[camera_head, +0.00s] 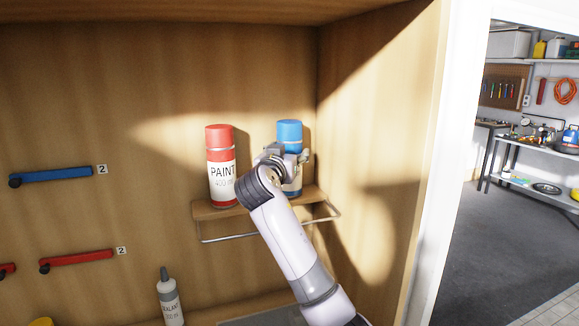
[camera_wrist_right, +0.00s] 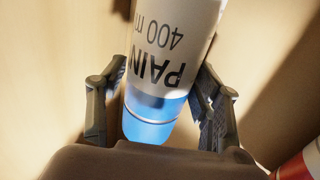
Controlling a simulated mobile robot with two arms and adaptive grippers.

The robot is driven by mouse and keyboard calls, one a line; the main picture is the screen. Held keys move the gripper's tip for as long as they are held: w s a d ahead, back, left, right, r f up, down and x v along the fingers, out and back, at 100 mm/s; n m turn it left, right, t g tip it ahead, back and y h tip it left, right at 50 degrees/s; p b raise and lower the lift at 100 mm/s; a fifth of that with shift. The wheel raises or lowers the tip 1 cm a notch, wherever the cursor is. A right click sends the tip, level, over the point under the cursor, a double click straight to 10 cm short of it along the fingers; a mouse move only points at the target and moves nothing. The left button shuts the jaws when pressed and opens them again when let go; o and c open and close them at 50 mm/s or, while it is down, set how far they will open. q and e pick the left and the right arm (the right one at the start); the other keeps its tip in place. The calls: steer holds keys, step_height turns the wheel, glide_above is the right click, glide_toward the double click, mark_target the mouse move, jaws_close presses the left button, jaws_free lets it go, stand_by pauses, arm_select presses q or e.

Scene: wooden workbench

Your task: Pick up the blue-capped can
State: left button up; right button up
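The blue-capped can (camera_head: 289,131) stands upright on a small wooden shelf (camera_head: 240,208) at the back of the cabinet. My right gripper (camera_head: 287,158) is in front of it and hides much of its body. In the right wrist view the can (camera_wrist_right: 160,75) appears inverted, with its white PAINT 400 ml label and blue lower part between the fingers. The right gripper (camera_wrist_right: 163,98) is open, with one finger on each side of the can and narrow gaps visible. My left gripper is not in view.
A red-capped paint can (camera_head: 219,165) stands left of the blue-capped can on the same shelf. A wire rail (camera_head: 240,236) runs below the shelf. A sealant bottle (camera_head: 169,297) stands lower left. The cabinet side wall (camera_head: 372,150) is close on the right.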

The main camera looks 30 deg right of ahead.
mark_target(286, 123)
steer(key=shift+r, duration=0.1)
steer(key=c, duration=1.1)
steer(key=r+b, duration=0.1)
steer(key=r, duration=0.1)
steer(key=r+b, duration=0.2)
steer(key=a+r+b, duration=0.1)
steer(key=r, duration=0.2)
steer(key=shift+s, duration=0.15)
steer(key=shift+w+a+b+v, duration=0.2)
steer(key=shift+b+v, duration=0.95)
steer(key=shift+v, duration=2)
steer(key=shift+w+a+b+v, duration=0.2)
steer(key=shift+b+v, duration=1)
steer(key=shift+v, duration=2)
steer(key=shift+w+a+b+v, duration=0.2)
steer(key=shift+b+v, duration=0.95)
steer(key=shift+v, duration=2)
